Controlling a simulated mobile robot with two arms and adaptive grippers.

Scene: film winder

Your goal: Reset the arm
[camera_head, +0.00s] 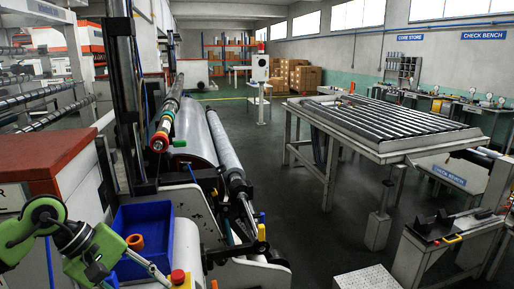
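My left arm, green and dark grey, comes in at the lower left, in front of the film winder (205,140). Its end, with the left gripper (98,272), is at the bottom edge beside a blue bin (160,226). The fingers are small and dark, so I cannot tell whether they are open or shut, and I see nothing clearly held. An orange ring (135,241) shows in the blue bin. My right arm and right gripper are not in view.
A red-topped cabinet (45,150) stands at the left. A red stop button (178,276) is near the bottom. A roller table (385,125) stands at the right, with a black cradle stand (440,225) in front. Open floor (320,235) lies between winder and table.

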